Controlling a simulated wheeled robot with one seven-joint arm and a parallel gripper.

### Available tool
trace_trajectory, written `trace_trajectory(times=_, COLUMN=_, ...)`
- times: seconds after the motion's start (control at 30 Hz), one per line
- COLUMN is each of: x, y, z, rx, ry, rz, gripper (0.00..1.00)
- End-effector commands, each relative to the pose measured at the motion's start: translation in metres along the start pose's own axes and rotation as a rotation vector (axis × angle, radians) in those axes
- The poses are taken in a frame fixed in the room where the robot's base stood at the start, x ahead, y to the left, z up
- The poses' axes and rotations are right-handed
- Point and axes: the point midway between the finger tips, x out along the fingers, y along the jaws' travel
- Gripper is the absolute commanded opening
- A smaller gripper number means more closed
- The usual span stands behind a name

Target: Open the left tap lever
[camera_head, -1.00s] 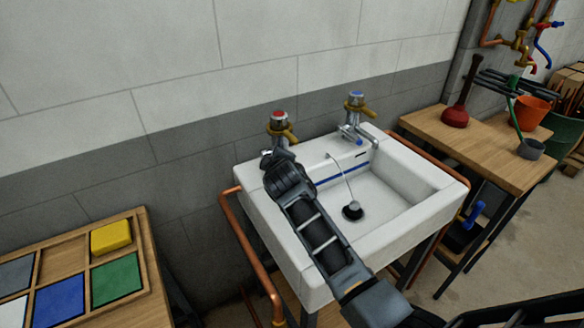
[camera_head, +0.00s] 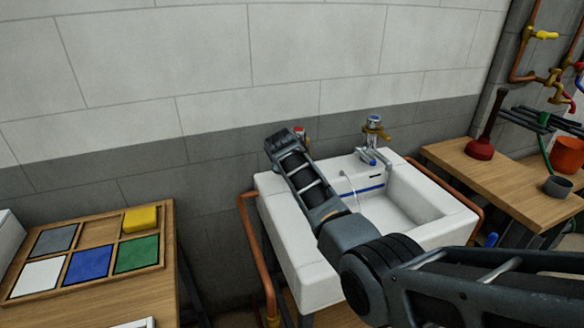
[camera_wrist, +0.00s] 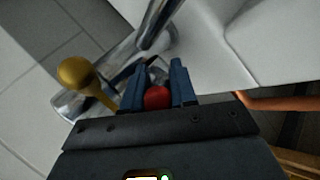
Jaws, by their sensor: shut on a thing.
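The left tap has a red cap, a brass lever and a chrome body. In the head view only its red top (camera_head: 300,132) shows beside my gripper (camera_head: 284,138); my arm hides the rest. In the wrist view the red cap (camera_wrist: 157,98) sits between the two blue fingers of my gripper (camera_wrist: 159,80), which are shut on the tap's top. The brass lever's rounded end (camera_wrist: 76,72) sticks out to the left of the fingers. The chrome spout (camera_wrist: 158,22) lies beyond them.
The right tap (camera_head: 373,130), with a blue top and brass lever, stands on the white sink (camera_head: 300,235). A copper pipe (camera_head: 247,225) runs down the sink's left side. A wooden table with a colored tile tray (camera_head: 72,288) is at left. A bench with a plunger (camera_head: 481,148) is at right.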

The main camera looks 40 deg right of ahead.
Motion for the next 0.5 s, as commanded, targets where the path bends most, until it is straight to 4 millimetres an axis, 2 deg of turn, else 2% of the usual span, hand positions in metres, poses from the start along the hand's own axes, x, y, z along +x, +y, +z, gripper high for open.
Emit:
trace_trajectory(times=0.47, x=0.0008, y=-0.0007, z=0.0000, rx=-0.003, ry=-0.006, rz=-0.008, gripper=0.00)
trace_trajectory(times=0.5, x=0.0008, y=-0.0007, z=0.0000, rx=-0.003, ry=-0.006, rz=-0.008, gripper=0.29)
